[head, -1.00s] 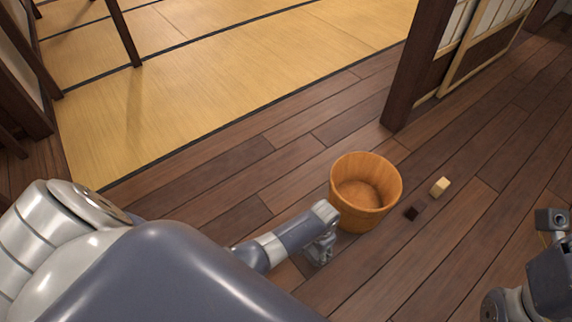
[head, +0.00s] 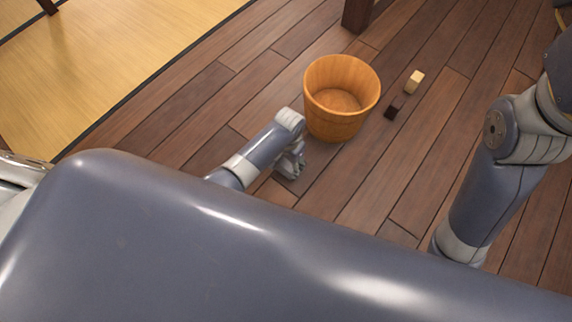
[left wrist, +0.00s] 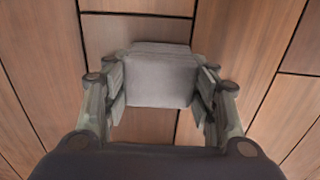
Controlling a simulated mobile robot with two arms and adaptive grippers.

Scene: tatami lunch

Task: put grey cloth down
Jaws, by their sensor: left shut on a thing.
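My left gripper (head: 290,168) is low over the wooden floor, just left of and in front of the wooden tub. In the left wrist view, my left gripper (left wrist: 161,88) is shut on the grey cloth (left wrist: 158,78). The cloth looks like a flat folded block between the fingers, with floor planks behind it. I cannot tell whether it touches the floor. In the head view the cloth is not clearly seen. My right arm shows at the right, but its gripper is out of sight.
An open, empty-looking wooden tub (head: 340,122) stands on the plank floor (head: 400,180). Tatami (head: 110,60) lies at upper left. A dark post (head: 357,14) stands at the top.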

